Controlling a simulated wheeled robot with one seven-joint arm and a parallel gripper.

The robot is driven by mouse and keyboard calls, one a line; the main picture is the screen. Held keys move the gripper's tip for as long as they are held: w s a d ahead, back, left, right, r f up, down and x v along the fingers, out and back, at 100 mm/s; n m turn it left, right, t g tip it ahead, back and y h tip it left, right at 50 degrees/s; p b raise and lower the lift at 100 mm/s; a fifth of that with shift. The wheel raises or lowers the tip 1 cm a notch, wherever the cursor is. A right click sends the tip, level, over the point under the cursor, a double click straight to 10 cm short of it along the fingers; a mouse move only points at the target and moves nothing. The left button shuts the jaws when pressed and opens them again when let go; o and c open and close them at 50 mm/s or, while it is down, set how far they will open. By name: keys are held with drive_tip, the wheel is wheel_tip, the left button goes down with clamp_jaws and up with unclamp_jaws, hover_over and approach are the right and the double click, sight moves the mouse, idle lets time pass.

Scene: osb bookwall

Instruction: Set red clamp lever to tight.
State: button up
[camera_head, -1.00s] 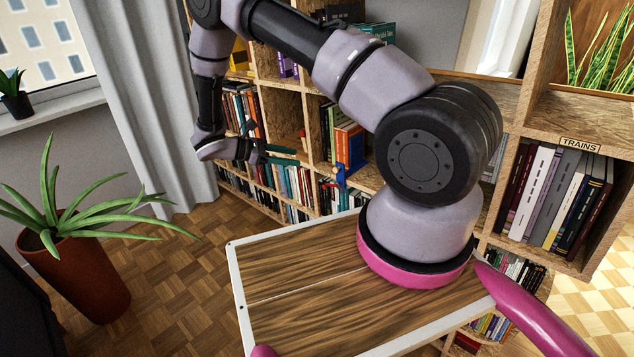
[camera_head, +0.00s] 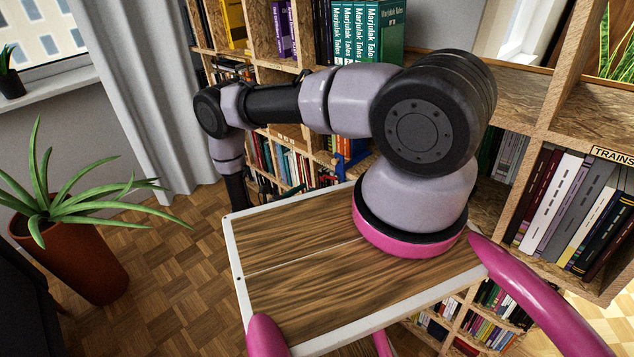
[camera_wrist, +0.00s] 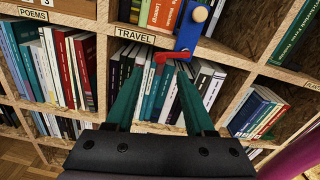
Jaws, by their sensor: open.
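The red clamp lever (camera_wrist: 172,57) shows in the wrist view on the lower part of a blue clamp (camera_wrist: 190,32) with a round wooden knob (camera_wrist: 200,14). The clamp sits at the shelf edge, right of the TRAVEL label, and the lever lies nearly sideways across it. My gripper (camera_wrist: 158,78) is open, its two green fingers pointing at the shelf. The lever appears just beyond the fingertips, nearer the right one, with nothing held between them.
Books (camera_wrist: 155,90) fill the compartment below the TRAVEL label (camera_wrist: 135,36). Upright shelf dividers (camera_wrist: 240,108) stand on both sides. In the head view a potted plant (camera_head: 75,250) stands on the floor at left, near a grey curtain (camera_head: 135,90).

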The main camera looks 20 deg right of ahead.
sight(321, 179)
drive_tip(key=x, duration=0.6)
drive_tip(key=shift+d, duration=0.15)
drive_tip(key=shift+c, duration=0.3)
drive_tip(key=shift+w, duration=0.1)
clamp_jaws()
